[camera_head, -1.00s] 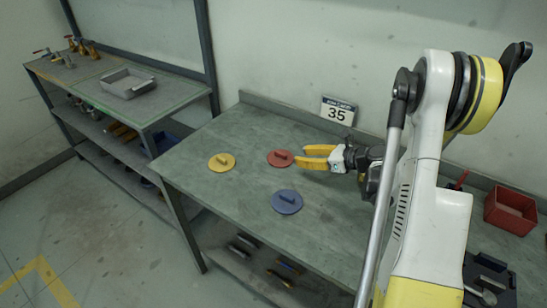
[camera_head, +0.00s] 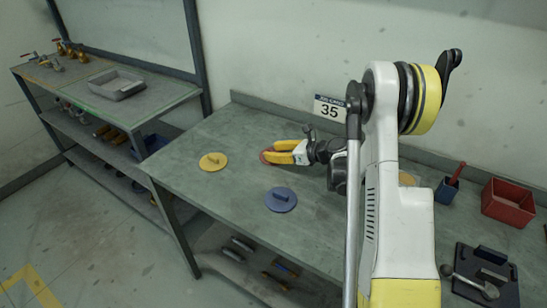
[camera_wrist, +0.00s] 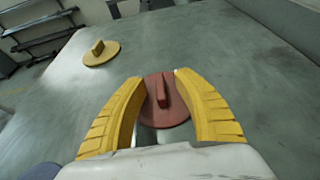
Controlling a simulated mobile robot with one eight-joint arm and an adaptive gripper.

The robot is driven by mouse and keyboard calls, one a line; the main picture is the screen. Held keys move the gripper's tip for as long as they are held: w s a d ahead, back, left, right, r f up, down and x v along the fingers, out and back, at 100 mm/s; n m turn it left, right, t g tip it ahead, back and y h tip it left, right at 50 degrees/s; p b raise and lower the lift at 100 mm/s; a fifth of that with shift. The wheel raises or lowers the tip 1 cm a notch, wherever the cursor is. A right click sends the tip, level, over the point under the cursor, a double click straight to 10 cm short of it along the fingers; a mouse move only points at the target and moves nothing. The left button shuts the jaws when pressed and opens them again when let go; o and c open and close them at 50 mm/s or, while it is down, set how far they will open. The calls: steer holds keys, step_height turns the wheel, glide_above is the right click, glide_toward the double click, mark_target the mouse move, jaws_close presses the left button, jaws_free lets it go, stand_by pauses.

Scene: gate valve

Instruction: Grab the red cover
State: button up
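The red cover (camera_wrist: 178,112) is a flat disc with a raised bar handle, lying on the grey-green bench. In the wrist view it sits between and beyond the two yellow fingers of my gripper (camera_wrist: 160,76). The fingers are open, with the handle standing between their tips; I cannot tell their height above the disc. In the head view the fingers of my gripper (camera_head: 272,153) hide most of the red cover (camera_head: 264,158), and only its left edge shows clearly.
A yellow cover (camera_head: 213,161) and a blue cover (camera_head: 281,200) lie nearby on the bench (camera_head: 225,190). A red bin (camera_head: 507,203), a blue holder (camera_head: 447,190) and a dark tray (camera_head: 490,275) are at the right. A second table with a grey tray (camera_head: 117,85) stands left.

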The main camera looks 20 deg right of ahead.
jaws_close()
